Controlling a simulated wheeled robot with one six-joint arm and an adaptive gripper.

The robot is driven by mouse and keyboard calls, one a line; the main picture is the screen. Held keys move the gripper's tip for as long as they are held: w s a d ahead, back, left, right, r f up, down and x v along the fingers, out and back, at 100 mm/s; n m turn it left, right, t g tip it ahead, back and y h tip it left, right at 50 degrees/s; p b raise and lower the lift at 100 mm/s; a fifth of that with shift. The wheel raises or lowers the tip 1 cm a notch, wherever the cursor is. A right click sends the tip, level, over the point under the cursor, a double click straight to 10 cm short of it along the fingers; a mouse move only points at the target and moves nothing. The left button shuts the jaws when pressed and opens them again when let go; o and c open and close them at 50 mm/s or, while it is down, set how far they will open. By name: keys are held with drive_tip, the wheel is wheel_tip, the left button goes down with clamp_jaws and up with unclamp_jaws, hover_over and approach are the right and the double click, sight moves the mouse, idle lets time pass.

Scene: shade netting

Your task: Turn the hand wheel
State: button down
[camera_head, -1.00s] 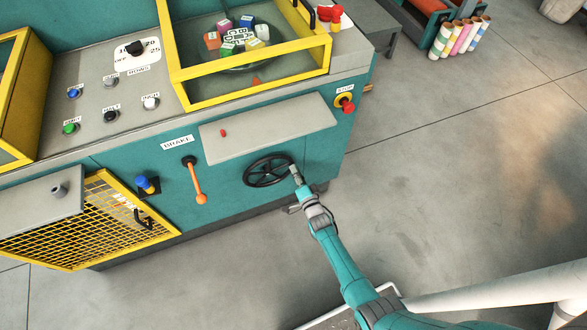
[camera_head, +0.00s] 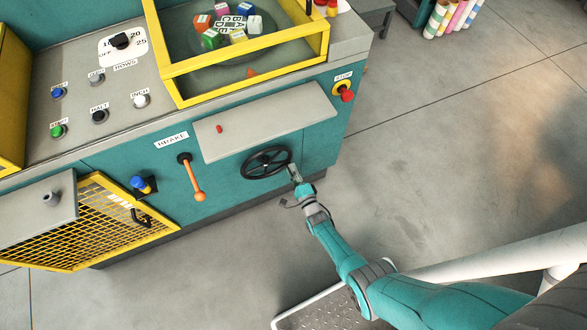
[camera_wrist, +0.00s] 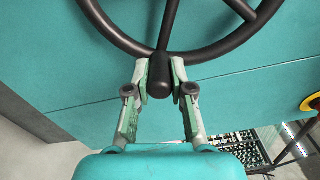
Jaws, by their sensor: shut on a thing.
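The black hand wheel (camera_head: 266,161) is mounted on the front of the teal machine, below a grey panel. In the wrist view its rim and spokes (camera_wrist: 215,50) fill the upper part. A black handle knob (camera_wrist: 159,76) stands out from the rim. My gripper (camera_wrist: 160,80) has its two fingers closed on either side of this knob. In the head view my gripper (camera_head: 294,172) is at the right side of the wheel rim, and the knob is hidden by it.
An orange brake lever (camera_head: 193,178) hangs to the left of the wheel. A grey panel (camera_head: 265,122) juts out just above it. A red stop button (camera_head: 347,96) is at the machine's right corner. A yellow mesh guard (camera_head: 95,225) is at lower left. The floor to the right is open.

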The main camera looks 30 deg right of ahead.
drive_tip(key=shift+f, duration=0.15)
idle(0.3)
drive_tip(key=c, duration=1)
unclamp_jaws()
drive_tip(key=shift+s, duration=0.1)
drive_tip(key=s, duration=1.1)
drive_tip(key=shift+s+a, duration=0.3)
drive_tip(key=shift+s, duration=0.1)
